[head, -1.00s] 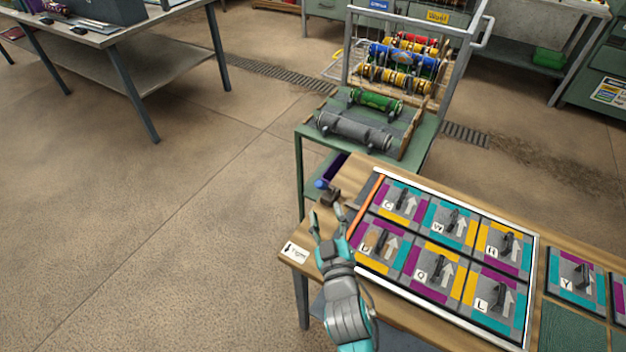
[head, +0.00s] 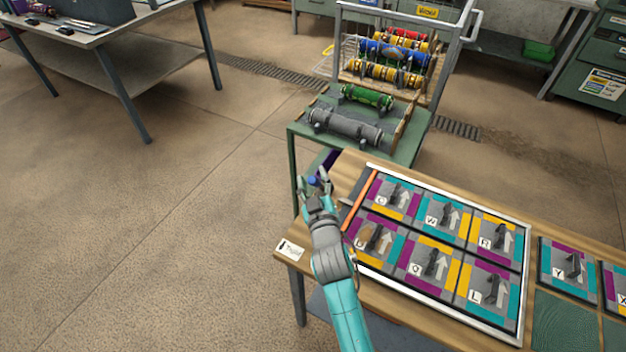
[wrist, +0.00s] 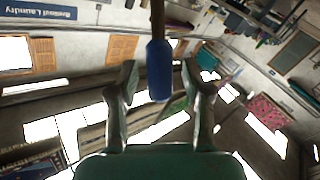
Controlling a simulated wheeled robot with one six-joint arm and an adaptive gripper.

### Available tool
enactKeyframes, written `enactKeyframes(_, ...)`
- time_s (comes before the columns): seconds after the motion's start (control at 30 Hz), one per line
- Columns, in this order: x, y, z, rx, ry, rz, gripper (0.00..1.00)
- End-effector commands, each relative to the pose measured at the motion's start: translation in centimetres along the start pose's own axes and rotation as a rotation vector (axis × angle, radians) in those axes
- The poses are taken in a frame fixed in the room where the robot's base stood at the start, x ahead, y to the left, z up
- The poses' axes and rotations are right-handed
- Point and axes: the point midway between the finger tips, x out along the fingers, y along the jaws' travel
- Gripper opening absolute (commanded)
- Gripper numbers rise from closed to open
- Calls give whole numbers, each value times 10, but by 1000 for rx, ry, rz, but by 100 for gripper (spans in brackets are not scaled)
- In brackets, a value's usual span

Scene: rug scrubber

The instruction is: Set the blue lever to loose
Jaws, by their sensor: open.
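The blue lever (head: 313,181) is at the left end of the wooden table, by the tray of lettered tiles. In the wrist view its blue grip (wrist: 159,70) hangs from a thin shaft, between and slightly beyond the fingertips. My gripper (head: 316,178) is open around the lever's blue end, with one finger on each side; in the wrist view gaps show between the grip and both fingers (wrist: 160,78). The lever's base is hidden behind my gripper in the head view. A small label with an arrow (head: 290,250) lies on the table's near left corner; its word is too blurred to read.
The white-framed tile tray (head: 445,250) lies right of my arm, with an orange strip (head: 361,201) along its left side. A green cart (head: 370,140) with rollers stands behind the table.

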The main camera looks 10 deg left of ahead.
Motion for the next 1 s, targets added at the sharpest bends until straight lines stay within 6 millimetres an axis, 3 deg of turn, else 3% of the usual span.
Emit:
enactKeyframes(0.07,0,0,0,0,0,0,49)
enactKeyframes(0.27,0,0,0,0,0,0,0)
enactKeyframes(0.67,1,2,-1,14,-16,-7,0)
enactKeyframes(1.0,17,19,-7,133,-146,-65,0)
